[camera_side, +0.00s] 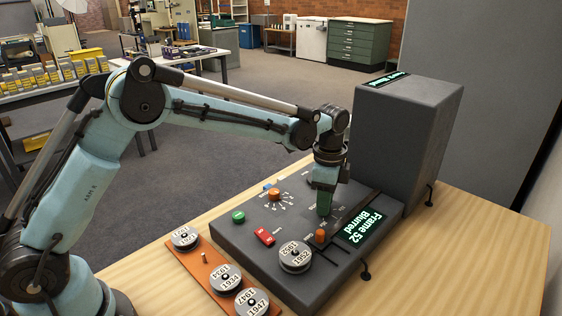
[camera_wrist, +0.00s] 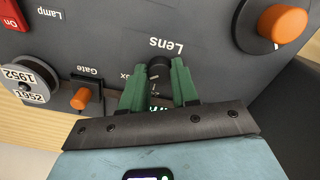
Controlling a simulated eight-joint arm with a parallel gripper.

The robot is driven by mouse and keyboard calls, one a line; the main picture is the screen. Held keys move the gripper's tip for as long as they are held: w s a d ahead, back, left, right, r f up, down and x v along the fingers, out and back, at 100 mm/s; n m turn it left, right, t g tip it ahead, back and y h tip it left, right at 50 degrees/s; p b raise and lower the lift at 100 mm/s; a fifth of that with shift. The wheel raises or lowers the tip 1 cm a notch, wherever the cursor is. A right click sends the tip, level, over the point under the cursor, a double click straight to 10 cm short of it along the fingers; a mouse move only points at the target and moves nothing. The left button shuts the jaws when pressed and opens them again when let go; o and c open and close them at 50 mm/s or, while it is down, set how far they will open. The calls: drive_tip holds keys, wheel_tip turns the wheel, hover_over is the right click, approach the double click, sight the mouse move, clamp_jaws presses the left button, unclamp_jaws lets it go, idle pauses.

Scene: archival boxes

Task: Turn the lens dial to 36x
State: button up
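The lens dial (camera_wrist: 159,67) is a small black knob below the printed word Lens, which appears upside down in the wrist view. My gripper (camera_wrist: 160,64) has two green fingers, one on each side of the dial. Their tips lie very close to its sides; I cannot tell whether they press on it. In the side view my gripper (camera_side: 324,212) points straight down at the grey control panel (camera_side: 235,248) and hides the dial. The dial's scale is mostly covered, so its setting is unreadable. The display (camera_side: 363,228) reads "Frame 52 Blurred".
An orange Gate knob (camera_wrist: 84,97) stands near the fingers, and a larger orange knob (camera_wrist: 282,23) at upper right. A reel marked 1952 (camera_side: 295,256) sits on the panel. An orange board (camera_side: 205,262) holds other reels. A tall grey housing (camera_side: 405,135) rises behind my gripper.

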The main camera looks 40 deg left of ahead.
drive_tip(key=o, duration=0.5)
drive_tip(key=shift+c, duration=0.2)
wheel_tip(320, 180, up, 12)
idle(0.4)
drive_tip(key=shift+r, duration=0.1)
drive_tip(key=s+a+r+n+t, duration=0.35)
drive_tip(key=s+a+n, duration=0.3)
drive_tip(key=s, duration=0.35)
drive_tip(key=s+a+f+n+t, duration=0.3)
drive_tip(key=s+f+n, duration=0.3)
drive_tip(key=s, duration=0.4)
drive_tip(key=shift+s+f+t, duration=0.3)
drive_tip(key=shift+f+t, duration=0.05)
drive_tip(key=shift+f, duration=0.3)
